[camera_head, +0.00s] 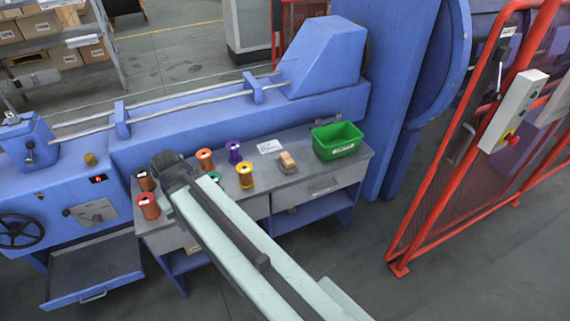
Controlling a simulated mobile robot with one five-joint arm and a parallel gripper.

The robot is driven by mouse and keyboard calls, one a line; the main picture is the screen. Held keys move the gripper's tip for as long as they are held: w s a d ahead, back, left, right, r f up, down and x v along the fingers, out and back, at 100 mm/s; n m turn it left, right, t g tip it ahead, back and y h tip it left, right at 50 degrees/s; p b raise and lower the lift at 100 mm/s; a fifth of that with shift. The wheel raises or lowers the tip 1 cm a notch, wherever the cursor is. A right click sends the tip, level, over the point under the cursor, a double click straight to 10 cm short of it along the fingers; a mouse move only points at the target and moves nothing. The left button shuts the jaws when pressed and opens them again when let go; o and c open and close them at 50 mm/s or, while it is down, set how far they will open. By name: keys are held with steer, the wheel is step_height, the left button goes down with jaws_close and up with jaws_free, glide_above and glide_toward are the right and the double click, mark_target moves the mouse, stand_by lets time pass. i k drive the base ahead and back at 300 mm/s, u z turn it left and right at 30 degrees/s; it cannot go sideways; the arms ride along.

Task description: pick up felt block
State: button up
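A small tan block (287,160), which looks like the felt block, is on the right half of the grey workbench (320,168). A grey piece lies at or under it; I cannot tell whether the two are joined. My arm reaches in from the lower right across the bench front. My gripper (168,162) is its dark end, over the left part of the bench, well left of the block. Its fingers are too small and dark to tell whether they are open or shut. Nothing visible is held.
Several coloured spools, including a yellow one (245,175) and a purple one (234,152), stand between my gripper and the block. The blue machine (200,128) borders the bench's back; a red fence (470,150) stands right.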

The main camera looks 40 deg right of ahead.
mark_target(287, 165)
steer(key=i, duration=0.95)
